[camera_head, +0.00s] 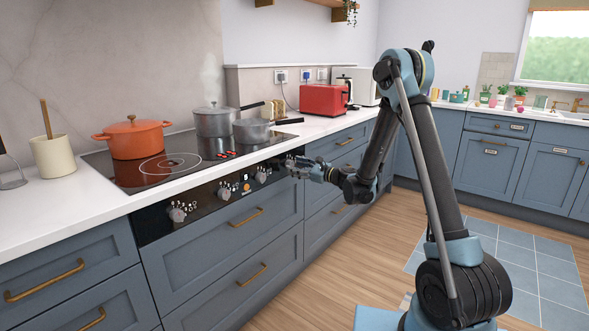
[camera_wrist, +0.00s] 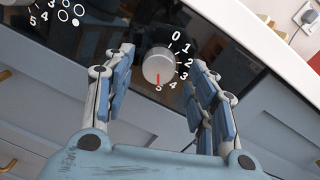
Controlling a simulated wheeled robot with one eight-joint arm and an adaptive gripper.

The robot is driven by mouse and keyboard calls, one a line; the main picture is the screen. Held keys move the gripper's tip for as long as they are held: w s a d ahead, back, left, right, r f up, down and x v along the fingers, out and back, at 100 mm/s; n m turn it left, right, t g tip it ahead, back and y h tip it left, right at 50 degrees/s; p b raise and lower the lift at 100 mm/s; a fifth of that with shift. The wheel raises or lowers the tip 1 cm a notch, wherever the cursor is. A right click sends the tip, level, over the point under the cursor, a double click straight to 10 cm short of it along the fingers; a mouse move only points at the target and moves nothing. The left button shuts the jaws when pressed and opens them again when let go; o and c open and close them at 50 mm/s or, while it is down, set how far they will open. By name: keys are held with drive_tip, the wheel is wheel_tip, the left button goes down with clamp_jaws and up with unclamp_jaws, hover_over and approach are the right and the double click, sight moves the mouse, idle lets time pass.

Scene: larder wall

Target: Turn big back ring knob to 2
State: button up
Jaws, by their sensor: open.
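A round silver knob (camera_wrist: 158,65) sits on the black control panel in the wrist view. Its red mark points down at the 5 of the white numerals 0 to 5 on its right side. My gripper (camera_wrist: 159,52) is open, with one finger on each side of the knob and gaps visible between. In the head view my gripper (camera_head: 297,166) is at the right end of the panel (camera_head: 207,208) and largely hides the knob there. Other knobs are the leftmost knob (camera_head: 178,213), the second knob (camera_head: 224,192) and the third knob (camera_head: 262,175).
On the black hob (camera_head: 133,181) stand an orange pot (camera_head: 134,140), a grey steaming pot (camera_head: 213,122) and a grey saucepan (camera_head: 251,131). A marked ring (camera_head: 170,163) is bare. A red toaster (camera_head: 323,99) stands on the counter. Drawers with brass handles lie below the panel.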

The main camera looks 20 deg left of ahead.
drive_tip(key=shift+x, duration=0.8)
drive_tip(key=shift+c, duration=0.3)
drive_tip(key=c, duration=1)
